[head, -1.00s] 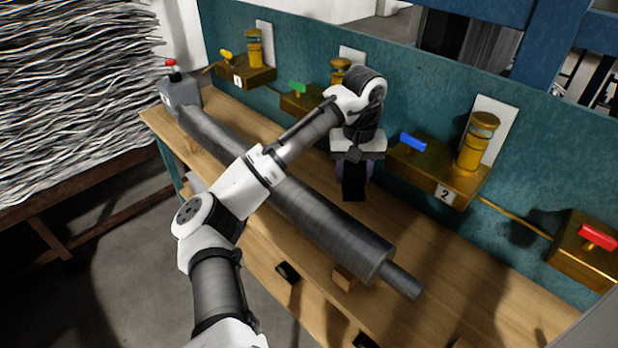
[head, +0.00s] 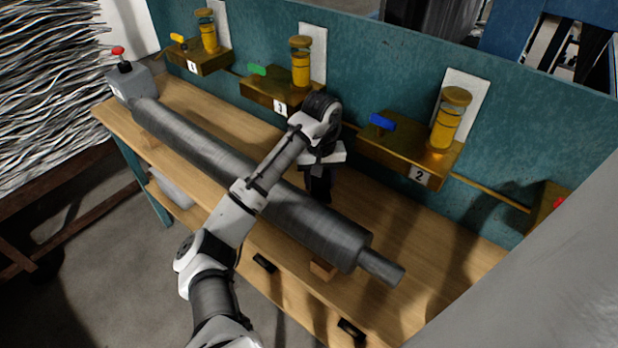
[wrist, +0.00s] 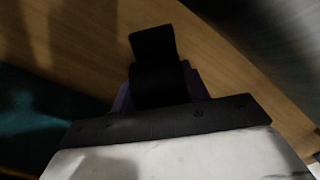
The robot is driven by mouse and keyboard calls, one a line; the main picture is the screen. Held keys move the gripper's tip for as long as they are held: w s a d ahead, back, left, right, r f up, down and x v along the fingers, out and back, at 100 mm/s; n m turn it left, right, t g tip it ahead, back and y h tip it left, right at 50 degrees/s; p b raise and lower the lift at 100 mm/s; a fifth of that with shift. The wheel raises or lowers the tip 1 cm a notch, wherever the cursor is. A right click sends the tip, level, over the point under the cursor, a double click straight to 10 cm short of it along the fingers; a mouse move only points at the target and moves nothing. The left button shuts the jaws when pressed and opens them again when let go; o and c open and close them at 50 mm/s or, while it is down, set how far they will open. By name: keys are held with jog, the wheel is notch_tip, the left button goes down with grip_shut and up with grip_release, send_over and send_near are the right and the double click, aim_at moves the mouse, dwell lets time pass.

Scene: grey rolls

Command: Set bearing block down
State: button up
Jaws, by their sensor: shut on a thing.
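My gripper (head: 319,190) is low over the bench, behind the grey roll (head: 240,177) and in front of the brass fixtures. It points down. In the wrist view my gripper (wrist: 153,60) shows a dark upright part with purple edges beside it, above bare wood. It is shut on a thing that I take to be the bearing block. The held block is dark and mostly hidden, and I cannot tell its outline from the fingers. I cannot tell whether it touches the bench. A grey block with a red knob (head: 130,79) stands at the roll's far left end.
A small wooden block (head: 323,269) sits under the roll's near end. Bare wooden bench top (head: 425,240) lies to the right. A grey surface fills the right edge.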

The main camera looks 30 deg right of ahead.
jog(key=shift+f, duration=0.9)
jog(key=w+p, duration=0.1)
jog(key=w, duration=0.3)
jog(key=shift+w+a+r+p, duration=0.15)
jog(key=shift+w+p, duration=0.1)
jog(key=shift+p, duration=0.1)
jog(key=shift+s+f, duration=0.15)
jog(key=shift+f, duration=0.65)
jog(key=shift+f, duration=0.15)
jog(key=o, duration=1.4)
